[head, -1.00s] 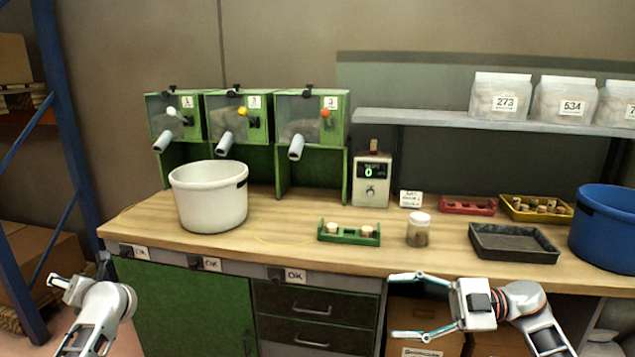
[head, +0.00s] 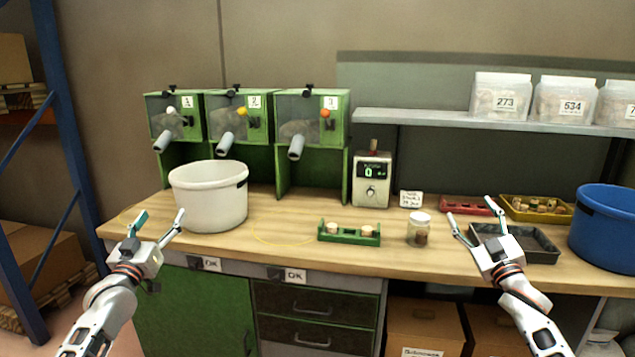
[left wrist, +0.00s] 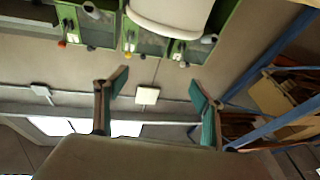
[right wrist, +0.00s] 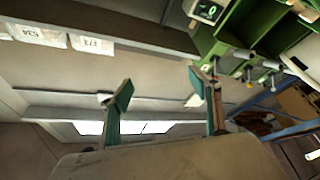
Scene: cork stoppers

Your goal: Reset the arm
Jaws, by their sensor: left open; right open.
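My left gripper (head: 160,228) is open and empty at the left front edge of the workbench, in front of the white bucket (head: 208,205). In the left wrist view its two fingers (left wrist: 158,105) stand wide apart with nothing between them. My right gripper (head: 473,215) is open and empty, overlapping the left end of the dark tray (head: 528,257) in the head view. In the right wrist view its fingers (right wrist: 161,105) are also apart and empty. Both grippers point up and away from me.
Three green dispensers (head: 238,97) stand at the back left. The counter device (head: 372,182), green cork holder (head: 349,239), glass jar (head: 419,236), red tray (head: 463,208), yellow cork tray (head: 521,217) and blue bucket (head: 607,222) stand on the workbench (head: 285,215). A shelf (head: 425,118) hangs above.

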